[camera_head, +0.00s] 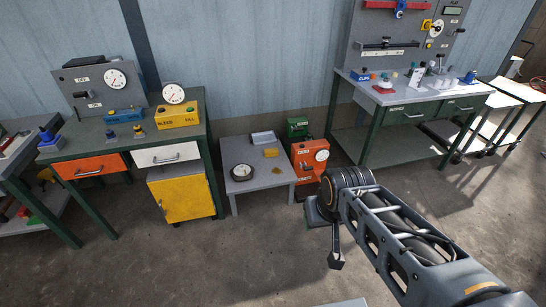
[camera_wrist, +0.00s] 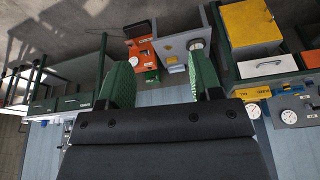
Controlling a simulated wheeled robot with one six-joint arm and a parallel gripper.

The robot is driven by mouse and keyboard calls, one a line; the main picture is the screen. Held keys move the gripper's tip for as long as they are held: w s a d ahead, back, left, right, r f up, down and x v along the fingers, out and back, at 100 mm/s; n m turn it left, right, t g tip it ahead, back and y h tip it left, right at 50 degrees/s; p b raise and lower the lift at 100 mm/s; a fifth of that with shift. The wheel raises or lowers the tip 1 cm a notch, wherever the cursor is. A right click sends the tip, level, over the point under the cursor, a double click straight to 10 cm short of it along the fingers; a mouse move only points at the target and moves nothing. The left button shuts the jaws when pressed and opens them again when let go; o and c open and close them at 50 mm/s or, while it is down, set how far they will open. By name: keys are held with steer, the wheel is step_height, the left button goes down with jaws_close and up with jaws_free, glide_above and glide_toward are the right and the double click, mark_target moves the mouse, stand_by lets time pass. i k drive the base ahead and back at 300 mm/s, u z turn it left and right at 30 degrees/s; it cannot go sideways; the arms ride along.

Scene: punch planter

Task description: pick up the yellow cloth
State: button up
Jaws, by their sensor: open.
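A small folded-looking yellow piece (camera_head: 271,152), most likely the yellow cloth, lies at the back right of the low grey table (camera_head: 250,183). A flatter, duller yellow-brown patch (camera_head: 277,170) lies in front of it; both are too small to identify surely. In the wrist view, which is upside down, a yellow piece (camera_wrist: 172,60) shows between the finger tips, far off. My gripper (camera_head: 325,236) is open and empty, in front of and to the right of the low table, well apart from it. Its green-padded fingers (camera_wrist: 160,82) show in the wrist view.
A round dial (camera_head: 243,172) and a light tray (camera_head: 263,137) share the low table. An orange cabinet (camera_head: 310,160) stands close on its right, with a green box (camera_head: 298,127) behind. A yellow cabinet (camera_head: 185,198) is on its left. Floor in front is clear.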

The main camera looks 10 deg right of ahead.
mark_target(270, 152)
steer(key=u, duration=0.5)
steer(key=k, duration=0.1)
steer(key=z, duration=0.75)
steer(key=i, duration=2)
steer(key=u, duration=1)
steer(key=i, duration=1)
steer(key=u, duration=0.45)
